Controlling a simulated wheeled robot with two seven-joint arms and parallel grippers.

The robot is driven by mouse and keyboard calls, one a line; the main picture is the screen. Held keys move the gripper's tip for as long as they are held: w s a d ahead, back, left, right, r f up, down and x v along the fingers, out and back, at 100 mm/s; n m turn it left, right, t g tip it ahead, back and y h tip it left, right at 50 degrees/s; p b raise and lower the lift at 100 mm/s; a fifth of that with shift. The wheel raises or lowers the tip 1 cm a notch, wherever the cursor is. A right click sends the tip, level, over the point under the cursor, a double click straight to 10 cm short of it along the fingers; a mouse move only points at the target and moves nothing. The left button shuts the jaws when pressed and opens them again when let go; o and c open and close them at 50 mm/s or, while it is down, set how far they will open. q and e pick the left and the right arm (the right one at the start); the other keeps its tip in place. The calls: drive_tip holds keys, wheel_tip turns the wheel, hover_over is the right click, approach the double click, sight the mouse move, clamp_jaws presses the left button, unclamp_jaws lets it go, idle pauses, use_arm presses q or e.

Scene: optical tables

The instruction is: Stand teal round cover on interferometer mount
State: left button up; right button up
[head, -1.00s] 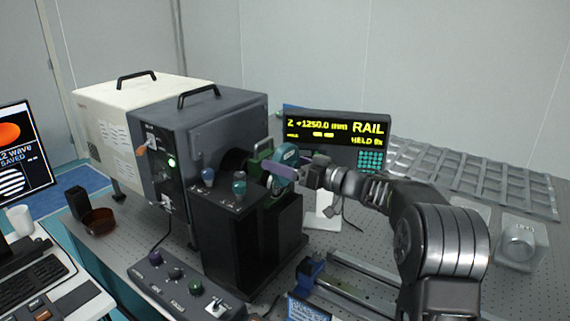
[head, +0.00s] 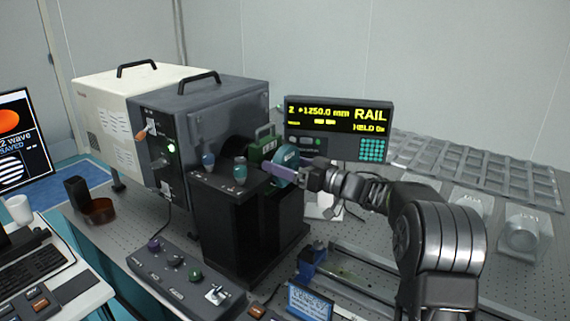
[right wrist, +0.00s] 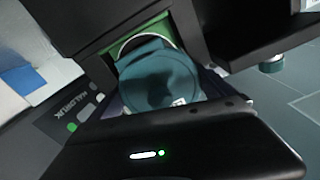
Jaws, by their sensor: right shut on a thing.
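The teal round cover (head: 287,158) is at the front of the interferometer, beside a green mount part (head: 264,145). In the right wrist view the cover (right wrist: 160,75) shows its flat round face, with the green mount frame (right wrist: 135,42) close behind its upper edge. Whether it touches or is seated there I cannot tell. My right gripper (head: 285,173) is shut on the cover, reaching in from the right; its dark finger (right wrist: 180,145) crosses below the cover in the wrist view. My left gripper is not in view.
The dark interferometer housing (head: 215,115) stands left, behind black blocks bearing blue and teal knobs (head: 239,170). A rail display (head: 338,125) stands behind my gripper. A control box (head: 180,275) is in front, a blue-ended rail (head: 345,275) at right, and gridded trays (head: 470,165) behind.

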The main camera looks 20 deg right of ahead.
drive_tip(key=shift+s+d+f+m+h+b, duration=0.1)
drive_tip(key=shift+d+f+m+h+b, duration=0.05)
drive_tip(key=shift+f, duration=0.75)
drive_tip(key=shift+s+d+f+m+h+b, duration=0.1)
drive_tip(key=shift+d+f+m+h+b, duration=0.05)
drive_tip(key=shift+f, duration=0.7)
drive_tip(key=o, duration=1.2)
drive_tip(key=shift+w, duration=0.1)
drive_tip(key=shift+o, duration=0.3)
drive_tip(key=shift+w+d+f, duration=0.15)
drive_tip(key=shift+w, duration=0.05)
drive_tip(key=shift+r, duration=0.3)
drive_tip(key=shift+r, duration=0.1)
drive_tip(key=shift+s, duration=0.2)
drive_tip(key=p+v, duration=0.1)
drive_tip(key=v, duration=0.6)
drive_tip(key=shift+s+p, duration=0.2)
drive_tip(key=shift+p, duration=0.1)
